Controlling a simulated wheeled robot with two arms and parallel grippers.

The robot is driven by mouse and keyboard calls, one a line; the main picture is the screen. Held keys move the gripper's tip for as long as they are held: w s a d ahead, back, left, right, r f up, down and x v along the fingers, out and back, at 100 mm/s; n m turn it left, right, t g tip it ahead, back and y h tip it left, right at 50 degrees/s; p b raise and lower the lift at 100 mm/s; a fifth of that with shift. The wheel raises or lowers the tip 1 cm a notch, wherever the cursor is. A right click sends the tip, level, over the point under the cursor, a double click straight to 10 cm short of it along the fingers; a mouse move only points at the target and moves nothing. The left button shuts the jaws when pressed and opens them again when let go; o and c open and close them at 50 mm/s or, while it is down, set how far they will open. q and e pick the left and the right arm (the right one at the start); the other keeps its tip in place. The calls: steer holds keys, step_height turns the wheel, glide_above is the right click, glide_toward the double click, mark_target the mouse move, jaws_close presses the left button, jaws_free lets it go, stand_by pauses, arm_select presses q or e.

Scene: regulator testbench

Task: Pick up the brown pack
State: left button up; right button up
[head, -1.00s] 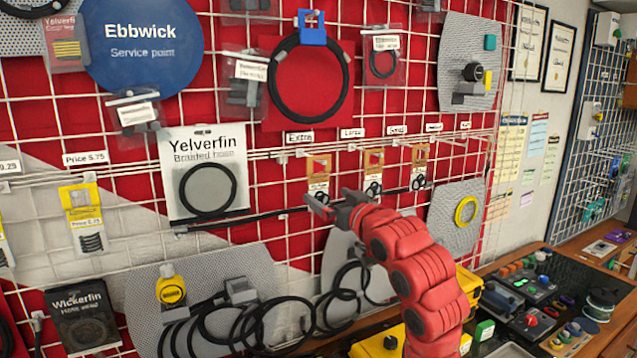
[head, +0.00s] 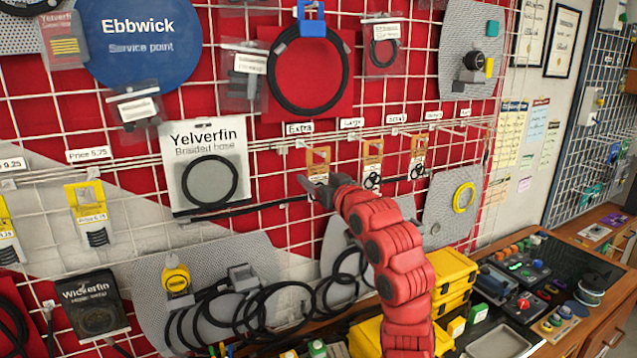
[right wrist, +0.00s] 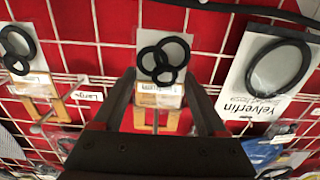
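Small brown packs with black rings hang in a row on the wire grid: a left one (head: 318,160), a middle one (head: 373,152) and a right one (head: 418,150). My right gripper (head: 318,190) is at the lower part of the left pack and hides its rings in the head view. In the right wrist view that pack (right wrist: 157,97) shows upside down, with several black rings on a pale card. My right gripper (right wrist: 159,82) is open, with one finger on each side of the pack. Whether the fingers touch it I cannot tell. My left gripper is not in view.
A white Yelverfin hose card (head: 208,205) hangs just left of the gripper. Looped black hoses (head: 250,310) hang below. A yellow case (head: 452,275) stands behind my right arm.

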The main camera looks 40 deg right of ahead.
steer(key=c, duration=0.6)
